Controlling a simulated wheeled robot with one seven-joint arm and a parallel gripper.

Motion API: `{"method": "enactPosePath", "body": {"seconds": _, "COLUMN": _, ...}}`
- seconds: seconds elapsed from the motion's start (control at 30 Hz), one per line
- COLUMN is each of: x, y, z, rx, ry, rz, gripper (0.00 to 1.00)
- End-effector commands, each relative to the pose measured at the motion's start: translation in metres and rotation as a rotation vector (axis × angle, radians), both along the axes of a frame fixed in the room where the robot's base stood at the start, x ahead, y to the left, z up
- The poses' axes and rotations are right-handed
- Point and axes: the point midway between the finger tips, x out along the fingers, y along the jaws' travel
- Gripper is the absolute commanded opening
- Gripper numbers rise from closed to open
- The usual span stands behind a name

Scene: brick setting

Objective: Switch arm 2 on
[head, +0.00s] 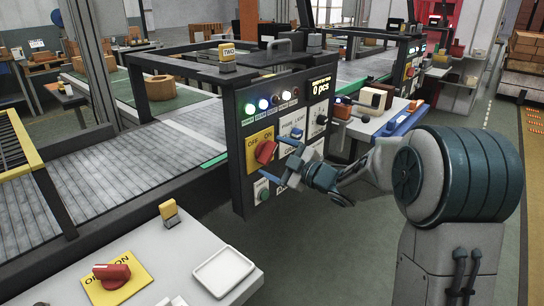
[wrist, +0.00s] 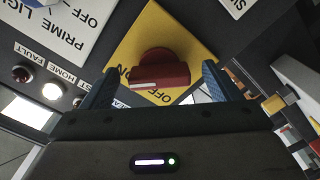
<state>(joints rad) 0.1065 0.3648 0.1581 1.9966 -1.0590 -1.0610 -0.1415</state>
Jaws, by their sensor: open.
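The panel's rotary switch is a red knob (head: 265,151) on a yellow plate (head: 252,142) marked OFF and ON. It stands on a dark upright control panel, below a row of indicator lamps. In the wrist view the red knob (wrist: 160,70) is close, with a pale line on its grip near the OFF lettering. My gripper (head: 273,160) is at the panel face, open, with its fingers spread either side of the knob. In the wrist view the fingers (wrist: 159,68) flank the knob with gaps; I cannot tell whether either touches. A TWO sign (head: 227,52) stands on the frame above.
A second red knob (head: 111,271) on a yellow plate lies on the near bench, beside a white tray (head: 223,271). A conveyor (head: 150,160) runs left of the panel. A side table (head: 385,122) with boxes is close behind my arm.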

Motion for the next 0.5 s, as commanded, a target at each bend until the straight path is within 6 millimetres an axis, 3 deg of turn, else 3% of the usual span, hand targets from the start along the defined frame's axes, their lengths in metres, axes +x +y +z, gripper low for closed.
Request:
{"method": "enactPosePath", "body": {"seconds": 0.3, "x": -0.045, "y": -0.058, "z": 0.001, "rx": -0.001, "ry": 0.002, "rz": -0.004, "gripper": 0.84}}
{"method": "enactPosePath", "body": {"seconds": 0.5, "x": -0.066, "y": -0.084, "z": 0.0, "rx": -0.001, "ry": 0.002, "rz": -0.002, "gripper": 0.84}}
